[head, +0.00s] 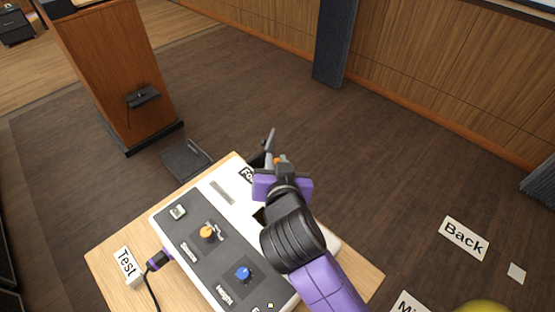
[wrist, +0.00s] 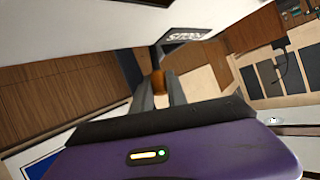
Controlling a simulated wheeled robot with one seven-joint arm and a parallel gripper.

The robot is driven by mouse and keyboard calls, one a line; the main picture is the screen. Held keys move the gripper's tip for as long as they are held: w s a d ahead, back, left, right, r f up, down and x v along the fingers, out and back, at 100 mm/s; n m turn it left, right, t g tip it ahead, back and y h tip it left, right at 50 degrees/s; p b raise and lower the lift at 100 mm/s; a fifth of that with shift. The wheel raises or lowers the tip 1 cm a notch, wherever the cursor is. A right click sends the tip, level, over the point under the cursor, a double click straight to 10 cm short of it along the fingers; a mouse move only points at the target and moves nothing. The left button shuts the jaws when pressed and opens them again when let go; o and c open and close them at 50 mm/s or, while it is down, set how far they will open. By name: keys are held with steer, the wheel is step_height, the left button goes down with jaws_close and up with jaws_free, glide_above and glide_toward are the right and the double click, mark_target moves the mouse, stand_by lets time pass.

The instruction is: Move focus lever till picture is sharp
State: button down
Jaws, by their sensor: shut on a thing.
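The control box (head: 161,219) is white with a grey face and sits on a wooden table. A label beginning "Fo" (head: 246,175) is partly hidden by my gripper at its far edge. My gripper (head: 271,150) is over that far end, shut on the focus lever, whose orange knob shows between the fingers in the wrist view (wrist: 159,81). The lever's base and slot are hidden behind my gripper and arm. The projected picture is not in clear view, so its sharpness cannot be told.
The box also has an orange knob (head: 207,233), a blue knob (head: 243,274) marked "Height", and a pale slot (head: 222,192). A "Test" block (head: 127,265) stands on the table (head: 104,257). A wooden lectern (head: 110,70) stands beyond.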

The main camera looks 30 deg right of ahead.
steer(key=shift+w+a+r+g+p, duration=0.15)
steer(key=shift+w+r+g+p, duration=0.2)
steer(key=shift+p, duration=0.5)
steer(key=shift+w+f+n+g+p, duration=0.25)
steer(key=shift+n+p, duration=0.05)
steer(key=shift+p, duration=0.05)
steer(key=c, duration=1.3)
jaws_free()
steer(key=shift+a, duration=0.1)
steer(key=shift+b+v, duration=0.45)
steer(key=shift+v, duration=3.45)
